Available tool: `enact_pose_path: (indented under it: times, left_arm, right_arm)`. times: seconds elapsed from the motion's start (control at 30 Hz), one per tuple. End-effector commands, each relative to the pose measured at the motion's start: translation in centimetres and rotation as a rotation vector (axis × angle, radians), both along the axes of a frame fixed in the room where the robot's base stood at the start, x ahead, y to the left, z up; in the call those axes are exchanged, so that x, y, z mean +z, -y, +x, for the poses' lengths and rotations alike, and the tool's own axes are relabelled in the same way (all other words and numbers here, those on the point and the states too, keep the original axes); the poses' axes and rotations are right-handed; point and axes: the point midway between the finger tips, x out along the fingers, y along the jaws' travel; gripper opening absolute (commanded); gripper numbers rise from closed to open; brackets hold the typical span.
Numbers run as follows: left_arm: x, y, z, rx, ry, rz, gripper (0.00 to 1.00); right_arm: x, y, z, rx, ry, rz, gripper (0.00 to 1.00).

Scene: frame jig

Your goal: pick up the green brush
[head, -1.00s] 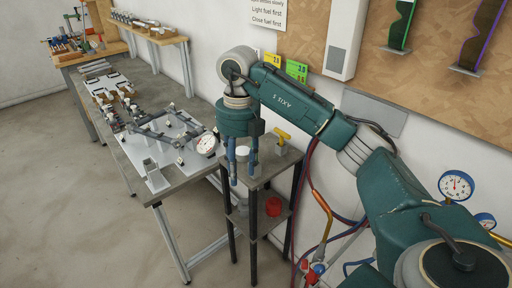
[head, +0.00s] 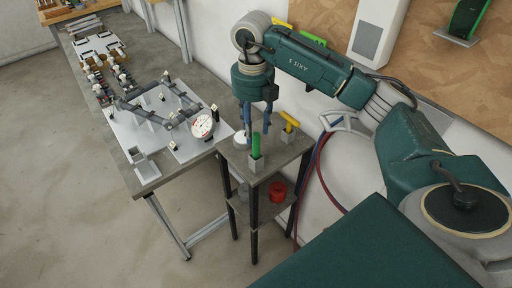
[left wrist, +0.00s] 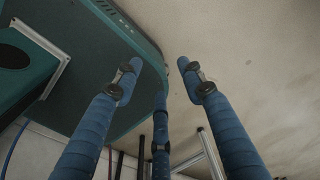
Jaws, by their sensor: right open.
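The green brush (head: 256,147) stands upright, its green handle up, in a small grey block (head: 256,163) on the small stand's top (head: 282,163). My right gripper (head: 257,123) points down from above with its blue fingers apart and empty. The brush handle shows just below and between the fingertips; I cannot tell the exact gap in depth. My left gripper shows only in the left wrist view (left wrist: 160,68), its blue fingers spread wide with nothing between them, over floor and part of my own body.
A yellow-handled tool (head: 289,122) stands in a similar block close to the right. A white round object (head: 241,138) is close to the left. A red container (head: 277,191) is on the lower shelf. The workbench (head: 150,175) with a frame jig (head: 160,116) and dial gauge (head: 203,126) stands left.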

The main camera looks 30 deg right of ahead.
Motion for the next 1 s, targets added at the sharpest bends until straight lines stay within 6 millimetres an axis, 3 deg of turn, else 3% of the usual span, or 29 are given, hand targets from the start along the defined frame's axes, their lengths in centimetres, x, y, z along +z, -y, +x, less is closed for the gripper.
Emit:
enact_pose_path:
  times: [0.17, 0.3, 0.43, 0.7, 0.73, 0.93, 1.0]
  left_arm:
    - [1.1, 0.0, -0.2, 0.0, -0.002, -0.001, 0.4]
    - [2.7, 1.4, 2.0, 0.005, 0.028, -0.018, 0.4]
    - [3.2, 2.4, 3.8, 0.003, 0.057, -0.03, 0.4]
    - [2.9, 1.8, 2.4, 0.001, 0.035, -0.022, 0.4]
    - [2.9, 1.7, 2.2, 0.0, 0.032, -0.022, 0.4]
    - [2.9, 1.4, 1.5, 0.0, 0.022, -0.017, 0.4]
    - [2.9, 1.4, 1.5, 0.0, 0.022, -0.016, 0.4]
  right_arm:
    - [-1.3, 0.2, -0.3, -0.001, -0.004, -0.001, 0.41]
    - [-3.3, 0.5, -0.8, -0.002, -0.006, -0.001, 0.41]
    - [-5.0, 0.4, -0.6, -0.001, -0.002, 0.001, 0.41]
    - [-5.6, 0.4, -0.5, 0.0, 0.002, 0.0, 0.41]
    - [-5.6, 0.4, -0.5, 0.0, 0.002, 0.0, 0.39]
    - [-5.6, 0.4, -0.5, -0.001, 0.001, 0.001, 0.0]
    - [-5.6, 0.4, -0.5, -0.001, 0.001, 0.001, 0.0]
